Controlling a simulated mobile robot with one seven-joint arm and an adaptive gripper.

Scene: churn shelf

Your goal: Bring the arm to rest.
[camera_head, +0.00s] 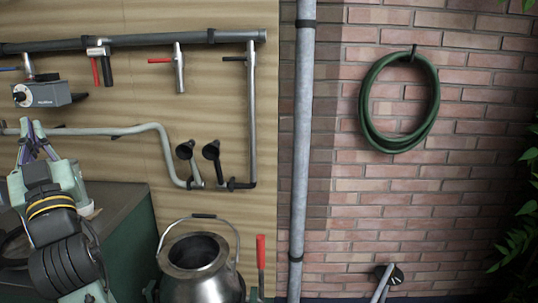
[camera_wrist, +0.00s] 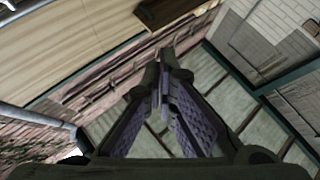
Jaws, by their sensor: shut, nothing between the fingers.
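My gripper (camera_head: 33,138) is at the left of the head view, at the end of my raised arm, in front of the wooden panel and above a dark cabinet top. In the wrist view my gripper (camera_wrist: 165,62) shows its two dark fingers with purple pads, their tips together. Nothing is between the fingers. The fingers touch nothing that I can see.
A steel churn (camera_head: 200,265) with a raised handle stands right of the cabinet (camera_head: 135,215). Pipes with valves (camera_head: 180,75) and a grey control box (camera_head: 42,94) are on the panel. A vertical pipe (camera_head: 303,150) and a green hose (camera_head: 370,105) are farther right.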

